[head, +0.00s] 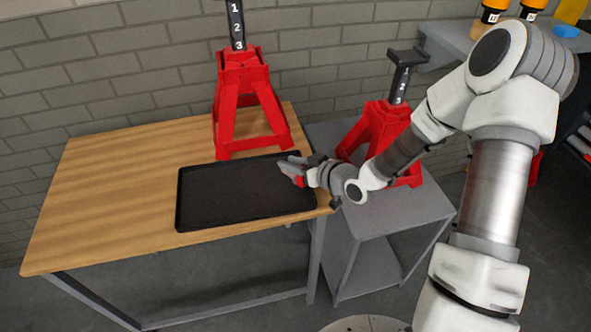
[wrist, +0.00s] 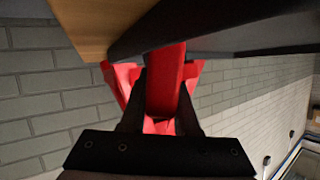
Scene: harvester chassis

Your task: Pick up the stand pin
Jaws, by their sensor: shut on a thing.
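My gripper (head: 292,172) is over the right end of the black tray, in front of the red jack stand on the wooden table. A small red piece, which looks like the stand pin (head: 299,181), shows at its fingertips. In the wrist view my gripper (wrist: 163,100) has its dark fingers on both sides of this red pin (wrist: 165,75), shut on it. The pin's far end is hard to tell from the red behind it. The left jack stand (head: 241,105) stands upright on the table. Another red jack stand (head: 376,128) stands on the grey side table, partly behind my arm.
The black tray (head: 225,197) lies on the wooden table (head: 110,205) and looks empty. The grey side table (head: 405,212) adjoins at right. The table's left part is clear. A shelf (head: 455,40) with orange-and-black containers is at upper right. A brick wall runs behind.

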